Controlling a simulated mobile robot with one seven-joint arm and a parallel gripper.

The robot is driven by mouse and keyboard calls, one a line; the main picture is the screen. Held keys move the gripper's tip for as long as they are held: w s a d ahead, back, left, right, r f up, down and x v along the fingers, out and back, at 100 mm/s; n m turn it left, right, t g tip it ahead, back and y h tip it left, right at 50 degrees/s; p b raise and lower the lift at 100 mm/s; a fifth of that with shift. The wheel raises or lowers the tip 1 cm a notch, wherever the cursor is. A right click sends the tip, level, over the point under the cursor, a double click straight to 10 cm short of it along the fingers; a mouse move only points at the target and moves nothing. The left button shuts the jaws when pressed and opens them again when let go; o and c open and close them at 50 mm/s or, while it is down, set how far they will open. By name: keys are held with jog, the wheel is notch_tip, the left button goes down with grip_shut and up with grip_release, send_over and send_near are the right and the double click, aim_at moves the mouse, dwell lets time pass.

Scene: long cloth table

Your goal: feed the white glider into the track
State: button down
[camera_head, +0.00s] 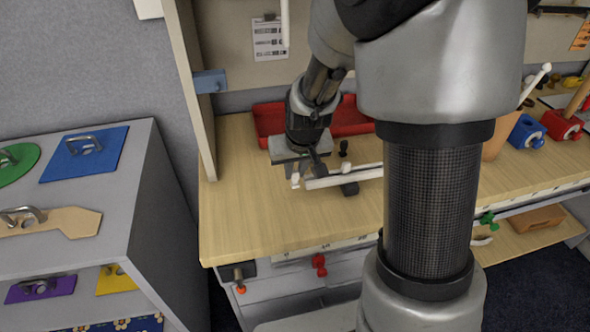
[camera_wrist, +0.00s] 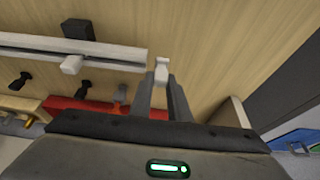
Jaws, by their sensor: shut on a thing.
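My gripper (camera_wrist: 165,92) is shut on the small white glider (camera_wrist: 161,72), which sticks out past the fingertips. The white track (camera_wrist: 110,54) is a long rail whose open end lies just left of the glider in the wrist view. The glider is close to that end, apart from it by a narrow gap in the picture. In the head view the glider (camera_head: 295,180) shows under my gripper (camera_head: 304,168), left of the track's end (camera_head: 335,180). My arm hides the track's right part there.
Small black pegs (camera_wrist: 76,87) stand near the red tray (camera_head: 270,120) behind. The wooden tabletop (camera_head: 245,215) is clear in front and left. A side panel (camera_head: 190,90) rises at the left edge.

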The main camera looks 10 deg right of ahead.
jog(key=shift+d, duration=0.15)
dwell(0.8)
jog(key=shift+d+b, duration=0.3)
jog(key=shift+b, duration=0.05)
jog(key=shift+d+b, duration=2.05)
jog(key=shift+d, duration=2.3)
jog(key=c, duration=1.6)
grip_release()
